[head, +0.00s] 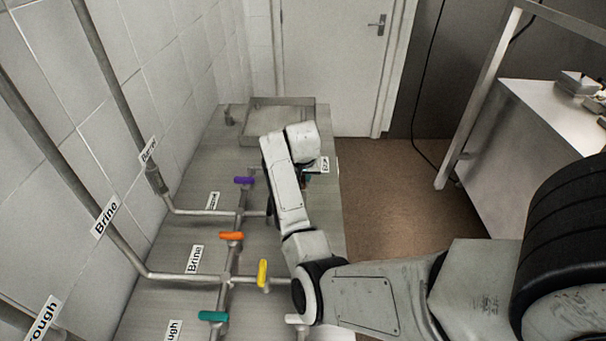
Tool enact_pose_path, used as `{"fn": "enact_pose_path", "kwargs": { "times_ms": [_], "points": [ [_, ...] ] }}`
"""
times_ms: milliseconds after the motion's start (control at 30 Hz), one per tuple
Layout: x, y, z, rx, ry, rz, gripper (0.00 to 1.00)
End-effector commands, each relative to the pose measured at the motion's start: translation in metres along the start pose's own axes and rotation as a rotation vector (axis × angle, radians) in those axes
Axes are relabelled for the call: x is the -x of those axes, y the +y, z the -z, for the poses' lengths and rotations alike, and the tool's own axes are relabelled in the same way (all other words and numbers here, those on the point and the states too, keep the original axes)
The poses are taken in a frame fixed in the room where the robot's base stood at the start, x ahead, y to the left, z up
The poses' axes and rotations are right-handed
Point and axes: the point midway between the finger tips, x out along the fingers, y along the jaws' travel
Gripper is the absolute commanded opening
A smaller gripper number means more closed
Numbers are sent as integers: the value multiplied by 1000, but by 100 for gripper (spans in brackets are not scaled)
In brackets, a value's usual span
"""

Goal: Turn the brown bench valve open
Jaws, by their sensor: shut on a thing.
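The brown bench valve does not show in the head view; my arm covers part of the pipework where it may be. My gripper (305,178) is mostly hidden behind my own wrist and forearm, at the right side of the grey bench (150,310). Only a small dark part of it shows, near a small white label (325,164). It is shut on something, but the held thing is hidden.
The bench pipes carry purple (244,180), orange (232,236), yellow (262,272), teal (213,316) and white (297,319) handles. A side table (550,110) stands right, with clear brown floor (400,210) between.

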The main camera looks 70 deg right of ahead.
Motion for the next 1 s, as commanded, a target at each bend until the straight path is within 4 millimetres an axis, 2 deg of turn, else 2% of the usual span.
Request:
{"fn": "enact_pose_path", "kwargs": {
  "times_ms": [333,367,600,867,1000],
  "points": [
    [1,-1,3,4,9,3,0],
    [1,-1,3,4,8,3,20],
    [1,-1,1,3,4,2,43],
    [1,0,1,3,3,1,44],
    [10,-1,1,2,5,2,44]
  ]
}}
